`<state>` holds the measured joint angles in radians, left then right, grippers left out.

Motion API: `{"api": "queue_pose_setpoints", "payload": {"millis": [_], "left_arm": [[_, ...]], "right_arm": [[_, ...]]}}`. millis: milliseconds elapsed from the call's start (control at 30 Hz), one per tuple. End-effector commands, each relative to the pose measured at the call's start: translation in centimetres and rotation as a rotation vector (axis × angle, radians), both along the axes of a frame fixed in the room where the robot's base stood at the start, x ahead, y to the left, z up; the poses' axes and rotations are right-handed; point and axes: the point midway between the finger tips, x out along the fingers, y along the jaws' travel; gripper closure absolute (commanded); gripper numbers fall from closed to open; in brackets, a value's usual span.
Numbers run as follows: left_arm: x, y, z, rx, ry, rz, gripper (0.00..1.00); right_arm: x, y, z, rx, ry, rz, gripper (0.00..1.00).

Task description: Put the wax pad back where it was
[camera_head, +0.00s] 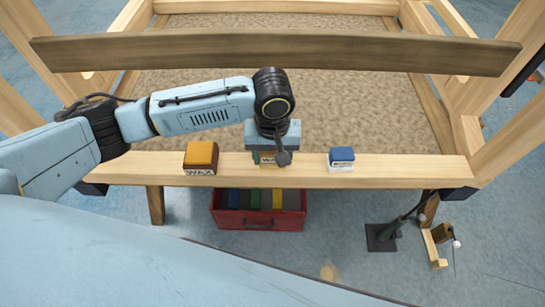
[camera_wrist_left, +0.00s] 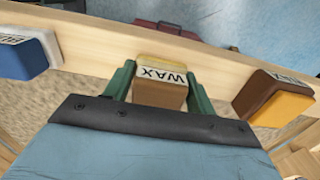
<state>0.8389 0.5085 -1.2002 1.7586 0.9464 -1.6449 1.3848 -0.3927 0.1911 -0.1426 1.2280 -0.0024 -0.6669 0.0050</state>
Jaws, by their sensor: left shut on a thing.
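A small block with a WAX label (camera_wrist_left: 160,74) is between the two green fingers of my left gripper (camera_wrist_left: 160,92) in the wrist view. Its near part is brown and its far edge is pale yellow. In the head view my left gripper (camera_head: 270,157) points down at the middle of the wooden rail (camera_head: 310,175) and mostly hides this block. I cannot tell whether the block touches the rail. Another block labelled WAX (camera_head: 201,157), orange and dark brown, sits on the rail to the left; it also shows at the right of the wrist view (camera_wrist_left: 275,97). My right gripper is not in view.
A blue and white block (camera_head: 342,159) sits on the rail to the right. A red box (camera_head: 258,222) with several coloured items stands below the rail. A dark wooden bar (camera_head: 270,52) crosses behind my arm. A dark stand (camera_head: 382,236) is at the lower right.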

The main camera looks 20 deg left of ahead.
Motion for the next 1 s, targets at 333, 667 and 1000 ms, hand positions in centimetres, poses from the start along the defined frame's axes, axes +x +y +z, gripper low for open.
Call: {"api": "queue_pose_setpoints", "payload": {"millis": [333,667,1000], "left_arm": [[0.00,0.01,-0.37,0.000,0.000,0.000,0.63],[0.01,-0.01,-0.66,0.000,0.000,0.000,0.26],[0.01,-0.01,-0.60,0.000,0.000,-0.001,0.23]], "right_arm": [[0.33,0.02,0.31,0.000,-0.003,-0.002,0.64],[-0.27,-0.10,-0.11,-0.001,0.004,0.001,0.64],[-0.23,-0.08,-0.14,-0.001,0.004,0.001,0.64]]}}
